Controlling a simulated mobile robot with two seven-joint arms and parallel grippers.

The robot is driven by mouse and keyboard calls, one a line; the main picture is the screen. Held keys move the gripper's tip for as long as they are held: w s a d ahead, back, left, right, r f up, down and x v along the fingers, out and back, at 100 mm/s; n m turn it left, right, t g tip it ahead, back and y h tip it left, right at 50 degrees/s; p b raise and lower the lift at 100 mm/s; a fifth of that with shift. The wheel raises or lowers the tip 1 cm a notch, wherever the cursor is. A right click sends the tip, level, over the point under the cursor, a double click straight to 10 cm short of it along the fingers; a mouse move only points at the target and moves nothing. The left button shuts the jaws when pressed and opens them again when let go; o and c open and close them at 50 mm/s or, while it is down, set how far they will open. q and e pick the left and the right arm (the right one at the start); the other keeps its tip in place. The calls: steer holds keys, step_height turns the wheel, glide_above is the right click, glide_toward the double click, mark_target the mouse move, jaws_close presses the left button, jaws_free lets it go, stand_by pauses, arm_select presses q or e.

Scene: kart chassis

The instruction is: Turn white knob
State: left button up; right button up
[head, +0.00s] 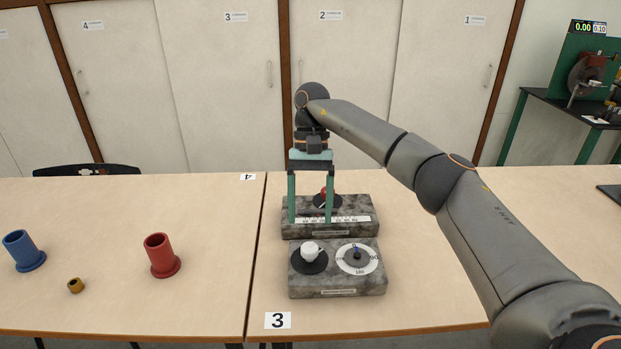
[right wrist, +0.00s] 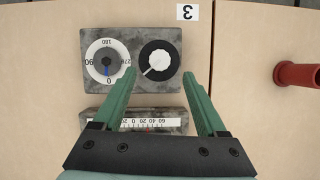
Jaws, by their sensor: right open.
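The white knob (head: 310,250) sits on a black disc on the left part of the front grey stone-like block (head: 335,291). In the right wrist view the white knob (right wrist: 158,61) shows on its black disc, with a pale pointer ridge slanting to the lower left. My right gripper (head: 310,221) points down over the rear block, behind the white knob as the head view shows it. Its two green fingers (right wrist: 162,77) are wide apart and empty. They do not touch the knob. My left gripper is not in view.
Beside the knob is a white dial (head: 358,259) with a blue pointer. The rear block (head: 360,228) carries a scale and a red-and-black part partly hidden by my fingers. A blue holder (head: 23,251), a red holder (head: 161,256) and a brass ring (head: 76,286) stand left.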

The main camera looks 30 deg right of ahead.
steer(key=p+v, duration=0.2)
steer(key=v, duration=0.4)
stand_by(0.4)
steer(key=shift+s, duration=0.1)
